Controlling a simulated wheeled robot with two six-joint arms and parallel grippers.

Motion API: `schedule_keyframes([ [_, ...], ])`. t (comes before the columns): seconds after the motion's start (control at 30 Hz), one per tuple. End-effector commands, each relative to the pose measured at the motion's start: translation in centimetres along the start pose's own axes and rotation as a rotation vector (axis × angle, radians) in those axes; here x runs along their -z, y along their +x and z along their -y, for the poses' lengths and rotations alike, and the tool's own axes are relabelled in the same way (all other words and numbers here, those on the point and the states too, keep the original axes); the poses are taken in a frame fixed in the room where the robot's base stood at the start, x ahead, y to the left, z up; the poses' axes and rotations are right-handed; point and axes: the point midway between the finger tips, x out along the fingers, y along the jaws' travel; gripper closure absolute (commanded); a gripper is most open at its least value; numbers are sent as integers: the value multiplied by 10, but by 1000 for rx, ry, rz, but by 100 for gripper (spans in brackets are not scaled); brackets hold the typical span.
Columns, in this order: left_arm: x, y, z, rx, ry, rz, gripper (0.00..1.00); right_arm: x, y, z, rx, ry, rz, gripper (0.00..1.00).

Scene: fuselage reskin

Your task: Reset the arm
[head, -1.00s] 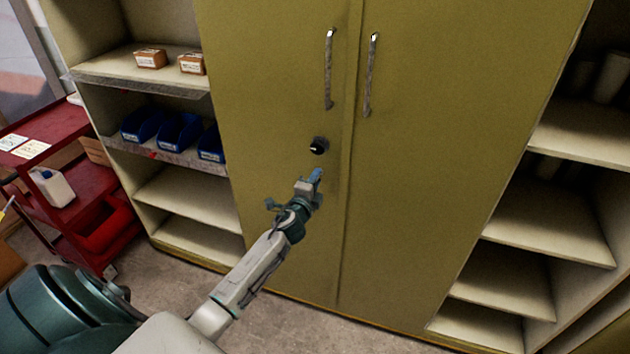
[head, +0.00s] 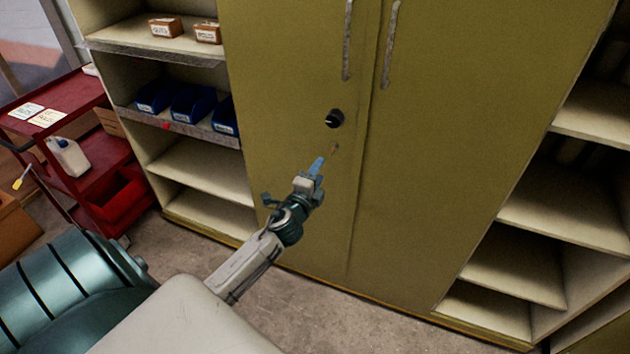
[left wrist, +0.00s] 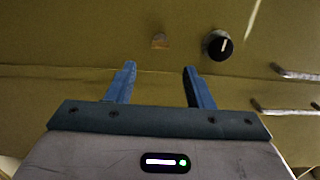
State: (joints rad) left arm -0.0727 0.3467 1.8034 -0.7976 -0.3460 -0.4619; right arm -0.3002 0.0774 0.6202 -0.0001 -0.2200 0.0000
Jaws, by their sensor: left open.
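My left arm reaches in from the lower left in the head view. My left gripper (head: 317,166) is in front of the yellow-green cabinet (head: 290,60), a little below and left of its black round knob (head: 335,118). In the left wrist view the two blue fingers of my left gripper (left wrist: 158,85) are apart with nothing between them. The black knob (left wrist: 218,45) and a small brownish spot (left wrist: 159,41) on the door show beyond the fingertips. The cabinet doors are shut. My right gripper is not in view.
Two long door handles (head: 390,45) are above the knob. Open shelves with blue bins (head: 192,103) and small boxes (head: 166,27) stand left. A red cart (head: 100,180) with a white bottle (head: 68,156) is at far left. Open shelves (head: 560,220) stand right.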

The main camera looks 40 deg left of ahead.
Motion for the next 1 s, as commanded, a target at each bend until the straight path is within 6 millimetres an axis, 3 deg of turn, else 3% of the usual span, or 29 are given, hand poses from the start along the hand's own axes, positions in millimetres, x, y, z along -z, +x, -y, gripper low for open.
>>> schedule_keyframes([
  [0.2,0,-17,0,0,0,-1,53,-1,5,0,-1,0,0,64],
  [0.77,0,-18,-1,-2,-1,0,53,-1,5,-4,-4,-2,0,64],
  [0.87,-2,-18,-18,-34,-21,5,53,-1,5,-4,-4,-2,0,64],
  [0.97,-7,-22,-63,-120,-80,19,53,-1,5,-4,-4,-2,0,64],
  [1.0,-10,-26,-89,-168,-115,30,53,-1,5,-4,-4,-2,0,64],
])
